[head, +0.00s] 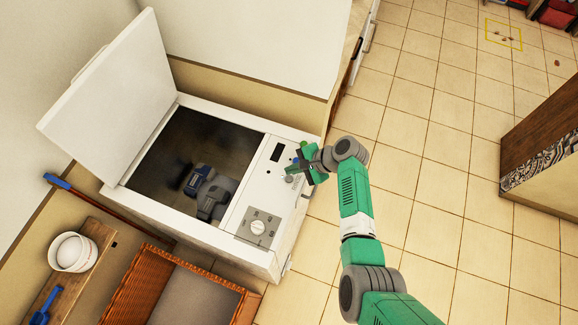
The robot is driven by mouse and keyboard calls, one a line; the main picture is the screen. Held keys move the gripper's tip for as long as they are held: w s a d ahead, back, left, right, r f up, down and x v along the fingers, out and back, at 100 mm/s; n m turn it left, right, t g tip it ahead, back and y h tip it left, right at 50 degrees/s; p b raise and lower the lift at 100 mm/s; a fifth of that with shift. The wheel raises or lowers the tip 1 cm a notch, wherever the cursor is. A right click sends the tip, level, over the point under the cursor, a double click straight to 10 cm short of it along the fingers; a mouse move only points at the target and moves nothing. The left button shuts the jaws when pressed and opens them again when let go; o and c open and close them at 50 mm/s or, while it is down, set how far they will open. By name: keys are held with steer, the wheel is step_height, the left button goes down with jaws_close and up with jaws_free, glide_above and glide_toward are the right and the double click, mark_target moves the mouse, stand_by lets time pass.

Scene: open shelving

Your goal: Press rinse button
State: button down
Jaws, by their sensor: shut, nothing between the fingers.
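A white top-loading washing machine (185,222) stands at the left with its lid (112,92) raised. Its control panel (262,195) runs along the right side of the top, with a dark display (276,154) and a round dial (258,227) on a grey plate. Small controls lie between them; their labels are too small to read, so I cannot tell which is the rinse button. My gripper (295,170) is shut and empty over the panel's right edge, close to the small controls beside the display. It hides part of the panel; I cannot tell whether it touches.
The tiled floor (440,150) at right is mostly clear.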

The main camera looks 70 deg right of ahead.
steer(key=shift+f+b, duration=0.55)
steer(key=shift+f, duration=0.75)
steer(key=shift+f, duration=0.15)
stand_by(0.8)
steer(key=shift+f, duration=0.25)
steer(key=shift+f+b, duration=0.45)
steer(key=shift+b, duration=0.1)
stand_by(0.5)
steer(key=shift+r+p, duration=0.85)
steer(key=shift+p, duration=0.05)
step_height(320, 180, up, 5)
steer(key=p, duration=0.5)
steer(key=shift+r, duration=0.1)
